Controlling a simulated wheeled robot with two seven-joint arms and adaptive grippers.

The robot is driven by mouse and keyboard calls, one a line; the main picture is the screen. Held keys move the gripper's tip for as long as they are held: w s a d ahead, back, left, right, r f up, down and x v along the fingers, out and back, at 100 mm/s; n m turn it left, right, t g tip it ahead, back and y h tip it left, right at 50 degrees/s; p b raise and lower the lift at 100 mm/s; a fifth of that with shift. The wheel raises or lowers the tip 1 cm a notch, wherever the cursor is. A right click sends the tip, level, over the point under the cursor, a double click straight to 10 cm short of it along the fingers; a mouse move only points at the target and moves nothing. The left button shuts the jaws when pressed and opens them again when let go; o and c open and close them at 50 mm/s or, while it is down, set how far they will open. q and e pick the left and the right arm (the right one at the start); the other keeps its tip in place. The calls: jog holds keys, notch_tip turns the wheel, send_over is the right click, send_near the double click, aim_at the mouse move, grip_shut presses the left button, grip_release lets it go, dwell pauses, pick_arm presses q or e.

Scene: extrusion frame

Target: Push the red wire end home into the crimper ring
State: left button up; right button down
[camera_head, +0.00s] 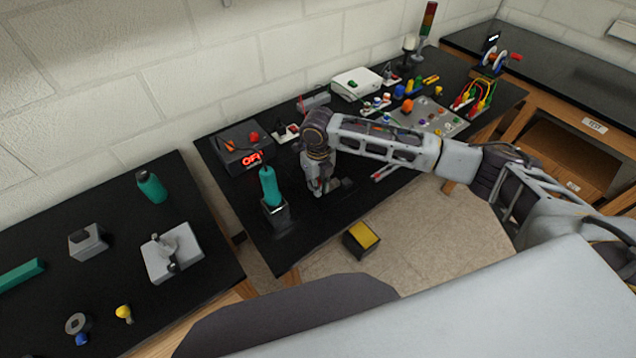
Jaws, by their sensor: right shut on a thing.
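My right gripper (320,187) points down over the middle black bench, with its fingertips low near the bench top. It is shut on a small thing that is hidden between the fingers. I cannot make out a red wire end there. A small dark block-like tool (342,184) lies just to the right of the fingertips. It may be the crimper, but its ring is too small to tell. I cannot tell whether anything is in the ring. My left gripper is not in view.
A teal-handled tool stands in a dark block (275,215) left of the gripper. A dark box with a lit red display (243,148) stands behind it. A yellow-topped box (361,238) sits below the bench's front edge. Coloured parts crowd the bench's right side.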

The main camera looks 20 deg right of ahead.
jog(key=shift+f, duration=0.5)
dwell(0.9)
jog(key=c, duration=1.3)
grip_release()
jog(key=shift+r, duration=0.1)
jog(key=shift+r, duration=5.9)
